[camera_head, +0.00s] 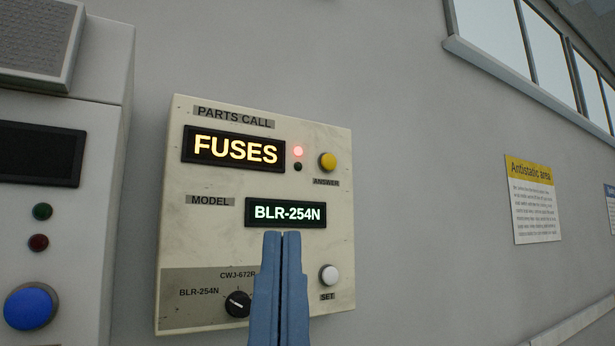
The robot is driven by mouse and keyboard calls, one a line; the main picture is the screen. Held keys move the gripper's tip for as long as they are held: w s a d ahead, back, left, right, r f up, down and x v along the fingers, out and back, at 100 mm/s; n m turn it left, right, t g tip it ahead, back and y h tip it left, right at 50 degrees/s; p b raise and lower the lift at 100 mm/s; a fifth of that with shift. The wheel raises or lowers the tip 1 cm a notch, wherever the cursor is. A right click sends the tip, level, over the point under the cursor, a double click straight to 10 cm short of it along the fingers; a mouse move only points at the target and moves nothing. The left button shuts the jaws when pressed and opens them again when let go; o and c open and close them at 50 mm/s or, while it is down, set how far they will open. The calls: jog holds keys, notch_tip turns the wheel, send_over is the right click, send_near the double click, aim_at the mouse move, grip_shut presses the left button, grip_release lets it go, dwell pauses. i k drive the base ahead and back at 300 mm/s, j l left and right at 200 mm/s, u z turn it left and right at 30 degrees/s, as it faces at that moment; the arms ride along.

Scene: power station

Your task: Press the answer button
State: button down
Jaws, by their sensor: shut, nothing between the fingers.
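A cream parts call panel (177,235) is mounted on the wall. Its yellow answer button (328,161) sits at the upper right, above an "ANSWER" label. Beside it on the left, a red lamp (298,151) is lit and a dark lamp (298,167) is unlit. The upper display (233,149) reads "FUSES". My blue gripper (282,235) is shut and empty, its tips pointing up at the lower edge of the model display (286,213), below and left of the answer button. Whether the tips touch the panel cannot be told.
A white set button (329,276) is right of my gripper. A black selector knob (237,304) is to its left, partly close to the fingers. A grey box with a blue button (30,306) stands at the left. An antistatic sign (533,200) hangs at the right.

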aim_at(329, 163)
jog(key=i+l+u, duration=0.1)
jog(key=l, duration=0.3)
jog(key=i+l+u, duration=0.1)
jog(key=i+l, duration=0.2)
jog(key=i+l+u, duration=0.1)
jog(key=l, duration=0.4)
jog(key=i, duration=0.1)
